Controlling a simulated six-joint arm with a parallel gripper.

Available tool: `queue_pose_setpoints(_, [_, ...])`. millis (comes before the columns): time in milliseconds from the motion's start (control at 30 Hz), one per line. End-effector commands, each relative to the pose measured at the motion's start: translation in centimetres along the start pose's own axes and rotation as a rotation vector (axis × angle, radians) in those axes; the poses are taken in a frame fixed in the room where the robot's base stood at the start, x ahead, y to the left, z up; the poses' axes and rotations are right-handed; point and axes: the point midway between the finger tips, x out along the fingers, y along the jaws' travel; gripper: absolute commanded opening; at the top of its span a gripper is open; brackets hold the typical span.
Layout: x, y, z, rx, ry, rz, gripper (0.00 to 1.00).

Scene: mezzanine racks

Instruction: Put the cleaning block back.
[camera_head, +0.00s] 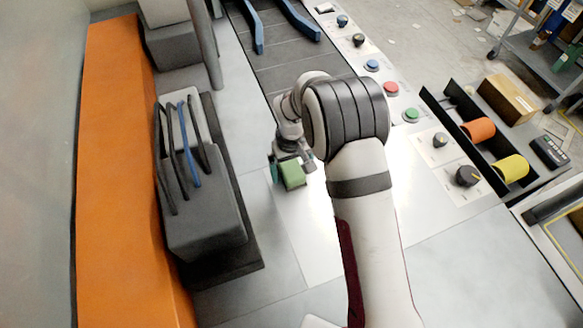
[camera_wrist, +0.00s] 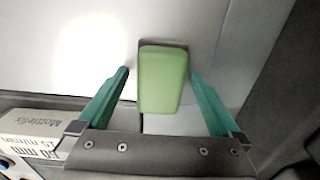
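The green cleaning block (camera_head: 292,174) is at the end of my arm, over the pale work surface. In the wrist view the block (camera_wrist: 163,80) lies between the two teal fingers of my gripper (camera_wrist: 160,73). The fingers stand apart, with a narrow gap to the block on the left and a smaller one on the right; I see no clear grip. A dark patch borders the block's far end. In the head view my gripper (camera_head: 289,168) is partly hidden by my arm, and I cannot tell whether the block touches the surface.
A grey case (camera_head: 200,215) with dark and blue straps stands left, beside an orange panel (camera_head: 120,180). Knobs and coloured buttons (camera_head: 391,89) line the right. Orange (camera_head: 479,130) and yellow (camera_head: 511,168) rolls sit in a dark rack. A printed box (camera_wrist: 35,135) shows in the wrist view.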

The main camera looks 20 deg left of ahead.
Motion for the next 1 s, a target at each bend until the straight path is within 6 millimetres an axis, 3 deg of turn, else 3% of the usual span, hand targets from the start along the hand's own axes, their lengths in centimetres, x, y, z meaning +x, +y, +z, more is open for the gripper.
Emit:
queue_pose_setpoints(167, [-0.5, 0.0, 0.0, 0.0, 0.002, 0.0, 1.0])
queue_pose_setpoints(267, [-2.5, 0.0, -0.1, -0.001, 0.005, 0.001, 1.0])
queue_pose_setpoints(500, [-9.3, 0.0, -0.1, 0.0, 0.005, 0.001, 1.0])
queue_pose_setpoints(600, [-11.1, 0.0, -0.1, -0.001, 0.003, 0.0, 1.0])
queue_pose_setpoints(833, [-12.4, 0.1, 0.1, 0.002, 0.0, 0.0, 1.0])
queue_pose_setpoints(933, [-14.4, 1.7, 2.0, 0.086, 0.004, -0.008, 1.0])
queue_pose_setpoints(1000, [-17.4, 4.0, 6.0, 0.243, 0.007, -0.026, 1.0])
